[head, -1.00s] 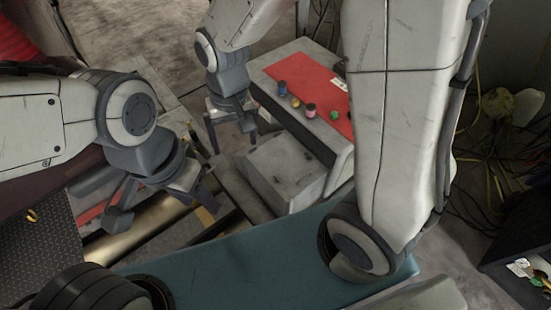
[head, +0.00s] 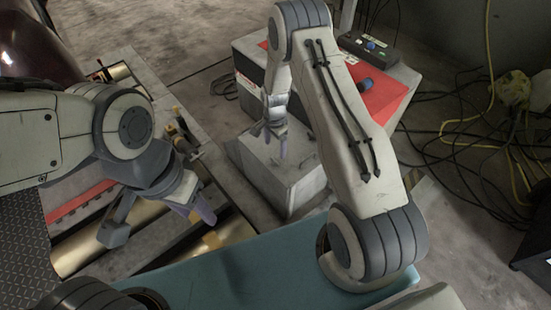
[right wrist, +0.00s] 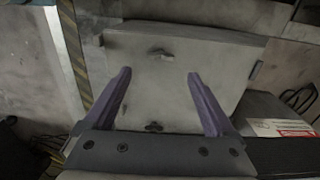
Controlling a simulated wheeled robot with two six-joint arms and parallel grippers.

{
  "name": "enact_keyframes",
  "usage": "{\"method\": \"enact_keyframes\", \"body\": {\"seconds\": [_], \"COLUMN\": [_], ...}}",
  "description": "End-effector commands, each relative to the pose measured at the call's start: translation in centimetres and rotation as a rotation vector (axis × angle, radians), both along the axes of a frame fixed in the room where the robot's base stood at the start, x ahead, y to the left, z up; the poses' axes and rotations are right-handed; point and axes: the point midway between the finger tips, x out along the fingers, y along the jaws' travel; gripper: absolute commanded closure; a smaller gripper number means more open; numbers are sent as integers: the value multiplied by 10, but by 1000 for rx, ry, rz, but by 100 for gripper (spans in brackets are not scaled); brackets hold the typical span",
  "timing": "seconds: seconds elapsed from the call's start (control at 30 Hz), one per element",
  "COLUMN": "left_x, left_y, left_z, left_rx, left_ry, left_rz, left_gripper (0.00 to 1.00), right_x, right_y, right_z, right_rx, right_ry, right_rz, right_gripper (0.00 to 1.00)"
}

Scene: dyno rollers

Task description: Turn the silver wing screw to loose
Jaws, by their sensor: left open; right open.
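In the right wrist view a pale grey box lid (right wrist: 220,75) fills the middle. A small wing-shaped fitting (right wrist: 160,52) sits on its upper part, just beyond and between my fingertips. A second, darker wing-shaped fitting (right wrist: 153,127) lies lower, close to the gripper body. I cannot tell for sure which is the silver wing screw. My right gripper (right wrist: 159,75) is open, with nothing between its purple fingers. In the head view my right gripper (head: 270,140) is over the grey box (head: 300,190). My left gripper (head: 158,222) is open and empty above the rollers.
Brass rollers (head: 90,245) lie in the floor frame at left. A red-topped console (head: 388,98) stands behind the grey box, partly hidden by my right arm. Cables (head: 470,150) litter the floor at right.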

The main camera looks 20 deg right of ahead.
Motion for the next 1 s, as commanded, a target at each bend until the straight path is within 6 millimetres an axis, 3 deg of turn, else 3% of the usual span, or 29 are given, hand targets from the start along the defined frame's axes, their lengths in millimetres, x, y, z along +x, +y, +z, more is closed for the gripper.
{"method": "enact_keyframes", "body": {"seconds": [0.1,0.3,0.5,0.77,0.87,1.0], "left_x": [0,0,0,0,0,0], "left_y": [0,0,0,0,0,0], "left_z": [-11,-21,-24,-24,-24,-24], "left_rx": [0,0,0,0,0,0], "left_ry": [0,0,0,0,0,0], "left_rz": [0,0,0,0,0,0], "left_gripper": [50,50,50,50,50,50], "right_x": [-1,0,0,0,0,-1], "right_y": [0,1,1,1,1,0], "right_z": [-29,-59,-72,-72,-72,-72], "right_rx": [0,1,0,0,0,1], "right_ry": [2,1,0,0,0,1], "right_rz": [1,2,3,3,3,3], "right_gripper": [10,10,10,10,41,94]}}
